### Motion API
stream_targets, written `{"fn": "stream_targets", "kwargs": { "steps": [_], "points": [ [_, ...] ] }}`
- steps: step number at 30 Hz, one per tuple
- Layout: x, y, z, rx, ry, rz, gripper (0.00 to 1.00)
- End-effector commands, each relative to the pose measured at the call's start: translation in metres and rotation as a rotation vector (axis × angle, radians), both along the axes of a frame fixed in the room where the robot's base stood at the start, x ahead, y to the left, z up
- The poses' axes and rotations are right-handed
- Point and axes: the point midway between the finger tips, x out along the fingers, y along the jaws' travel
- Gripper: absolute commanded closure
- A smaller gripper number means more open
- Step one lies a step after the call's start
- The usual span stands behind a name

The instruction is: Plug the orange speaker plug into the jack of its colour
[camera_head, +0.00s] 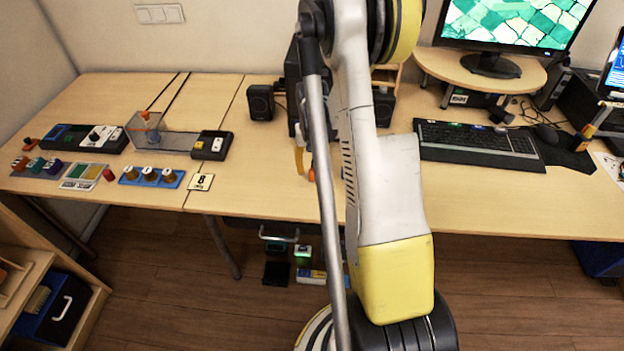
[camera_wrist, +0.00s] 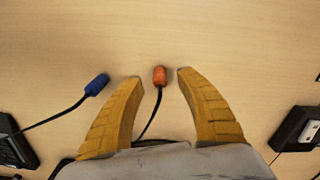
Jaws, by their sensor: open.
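The orange plug (camera_wrist: 160,74) lies on the table in the wrist view, its black cable running down toward the wrist. My gripper (camera_wrist: 160,80) is open, and its two yellow fingertips are on either side of the plug with gaps left and right. In the head view a yellow finger of my gripper (camera_head: 300,160) shows beside the arm, with a small orange piece (camera_head: 311,174) just right of it. A blue plug (camera_wrist: 97,84) lies left of the left finger. No orange jack can be made out clearly in either view.
Black boxes stand at the left (camera_wrist: 14,145) and right (camera_wrist: 298,128) edges of the wrist view. In the head view a black speaker (camera_head: 261,102) stands left of my arm, and a keyboard (camera_head: 475,143) lies right. Bare table lies beyond the plugs.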

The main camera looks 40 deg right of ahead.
Motion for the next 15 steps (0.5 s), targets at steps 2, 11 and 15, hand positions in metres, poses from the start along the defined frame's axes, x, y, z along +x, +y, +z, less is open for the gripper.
{"fn": "stream_targets", "kwargs": {
  "steps": [2,11,15],
  "points": [
    [-0.0001,0.0000,-0.0153,0.000,0.000,0.000,0.57],
    [-0.0004,0.0001,-0.0166,0.000,0.000,0.000,0.67],
    [-0.0004,0.0001,-0.0165,0.000,0.000,0.000,1.00]
  ]
}}
